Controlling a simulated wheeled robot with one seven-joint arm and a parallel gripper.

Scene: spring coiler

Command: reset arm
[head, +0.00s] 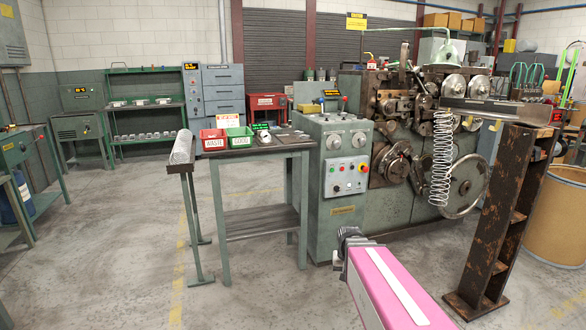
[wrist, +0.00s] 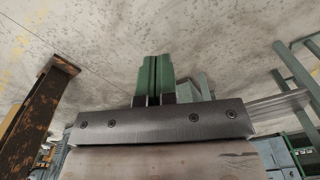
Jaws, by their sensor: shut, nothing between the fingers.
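My gripper (head: 350,238) is at the far end of my pink arm in the lower middle of the head view. It is over the open floor in front of the green machine's control cabinet. In the wrist view my gripper (wrist: 155,78) shows two green fingers lying side by side against each other, shut. Nothing shows between them. The floor is behind the fingers in that view.
A green table (head: 262,153) with a red bin (head: 213,141) and a green bin (head: 239,138) stands left of my gripper. The coiler's control cabinet (head: 325,200) is close behind. A rusty stand (head: 497,215) is at right, also in the wrist view (wrist: 38,105).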

